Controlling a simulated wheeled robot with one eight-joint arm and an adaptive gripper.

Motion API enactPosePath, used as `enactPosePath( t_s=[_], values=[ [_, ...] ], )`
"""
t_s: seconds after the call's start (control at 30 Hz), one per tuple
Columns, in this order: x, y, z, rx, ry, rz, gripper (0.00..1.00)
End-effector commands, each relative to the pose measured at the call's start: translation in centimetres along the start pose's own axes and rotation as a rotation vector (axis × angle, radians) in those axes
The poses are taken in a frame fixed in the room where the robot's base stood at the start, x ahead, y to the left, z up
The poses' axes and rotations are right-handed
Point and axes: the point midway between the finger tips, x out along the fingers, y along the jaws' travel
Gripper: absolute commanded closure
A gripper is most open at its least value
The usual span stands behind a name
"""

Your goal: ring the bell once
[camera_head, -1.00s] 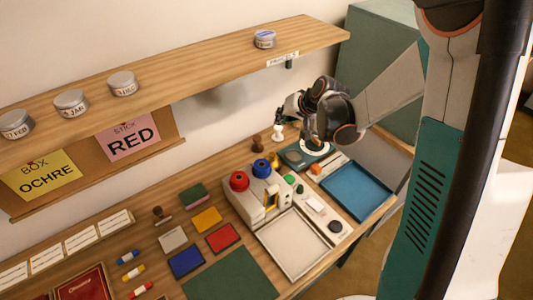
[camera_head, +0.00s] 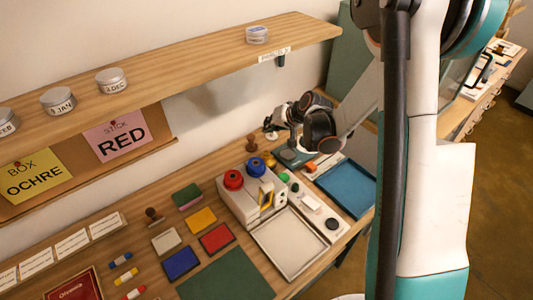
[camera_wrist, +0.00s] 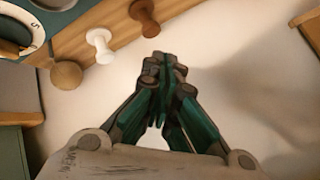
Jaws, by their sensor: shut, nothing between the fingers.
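A small gold-coloured thing (camera_head: 268,160), which looks like the bell, stands on the table behind the white box in the head view. It is small and partly hidden there, and I cannot make it out in the wrist view. My gripper (camera_head: 274,121) is near the wall at the back of the table, behind and above the gold thing and apart from it. In the wrist view my gripper (camera_wrist: 165,72) has its fingers together with nothing between them. The pale wall fills the background beyond them.
A brown stamp (camera_head: 251,144) stands near the gold thing. The wrist view shows a white stamp (camera_wrist: 100,42), a round wooden knob (camera_wrist: 66,75) and a dial device (camera_wrist: 22,35). The white box (camera_head: 238,200) and blue tray (camera_head: 347,187) stand nearer. A shelf (camera_head: 180,72) runs above.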

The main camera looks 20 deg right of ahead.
Motion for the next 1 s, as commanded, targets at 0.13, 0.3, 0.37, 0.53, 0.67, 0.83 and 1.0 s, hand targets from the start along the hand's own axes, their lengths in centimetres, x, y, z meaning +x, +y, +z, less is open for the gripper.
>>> enactPosePath(
  t_s=[0.13,0.3,0.37,0.53,0.67,0.83,1.0],
  values=[
    [0.8,0.6,0.5,0.0,0.0,0.0,1.0],
    [2.1,1.5,1.5,0.0,0.0,0.0,1.0],
    [2.7,1.9,1.9,0.0,0.0,0.0,1.0],
    [4.3,3.1,3.1,0.0,0.0,0.0,1.0],
    [5.4,4.0,4.0,0.0,0.0,0.0,1.0],
    [6.0,4.4,4.4,0.0,0.0,0.0,1.0],
    [6.0,4.3,4.3,0.0,0.0,0.0,1.0]
  ],
)
